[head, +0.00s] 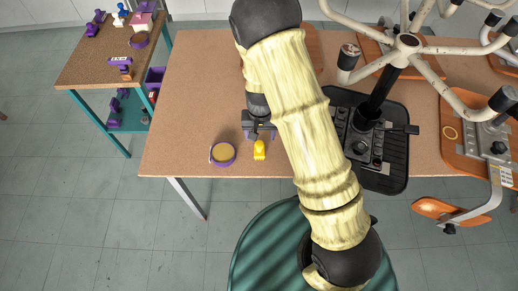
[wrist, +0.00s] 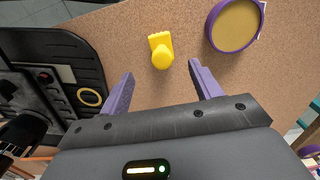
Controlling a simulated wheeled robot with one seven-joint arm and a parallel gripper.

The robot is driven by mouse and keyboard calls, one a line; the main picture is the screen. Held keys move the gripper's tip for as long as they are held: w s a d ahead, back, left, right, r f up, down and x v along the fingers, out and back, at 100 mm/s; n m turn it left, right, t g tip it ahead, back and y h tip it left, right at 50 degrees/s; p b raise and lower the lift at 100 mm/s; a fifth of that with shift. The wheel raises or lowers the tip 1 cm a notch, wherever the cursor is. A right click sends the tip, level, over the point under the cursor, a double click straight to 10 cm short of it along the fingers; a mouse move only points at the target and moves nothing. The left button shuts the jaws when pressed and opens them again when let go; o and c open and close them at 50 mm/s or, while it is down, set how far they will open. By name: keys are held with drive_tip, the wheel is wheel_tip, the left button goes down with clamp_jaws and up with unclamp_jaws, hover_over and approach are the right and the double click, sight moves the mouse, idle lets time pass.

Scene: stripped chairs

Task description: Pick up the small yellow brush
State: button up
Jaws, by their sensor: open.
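The small yellow brush (head: 259,150) lies on the brown tabletop near its front edge in the head view. It also shows in the wrist view (wrist: 161,51), at the top middle, with its flared end away from my gripper. My gripper (wrist: 160,78) is open, its two purple fingers on either side of the line to the brush, with nothing between them. The brush lies just beyond the fingertips and is not touched.
A purple-rimmed round dish or roll (head: 222,154) lies close to the left of the brush. A black tray (head: 396,170) with parts and an upturned chair base (head: 407,42) stand to the right. A side table (head: 98,68) is at the left. The tabletop's left part is clear.

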sight(260, 143)
wheel_tip(260, 143, down, 4)
drive_tip(key=shift+r+p, duration=0.15)
drive_tip(key=shift+p, duration=0.15)
drive_tip(key=shift+f, duration=0.35)
drive_tip(key=shift+s+f, duration=0.1)
drive_tip(key=shift+s, duration=0.05)
drive_tip(key=shift+w+a+f+p, duration=0.15)
drive_tip(key=shift+f+p, duration=0.2)
drive_tip(key=shift+f, duration=0.45)
drive_tip(key=shift+w+d+f+p, duration=0.15)
drive_tip(key=shift+f+p, duration=0.15)
drive_tip(key=shift+f, duration=0.45)
drive_tip(key=shift+w+a+f+p, duration=0.15)
drive_tip(key=shift+f+p, duration=0.2)
drive_tip(key=shift+f, duration=0.6)
drive_tip(key=shift+s, duration=0.1)
drive_tip(key=shift+c, duration=0.2)
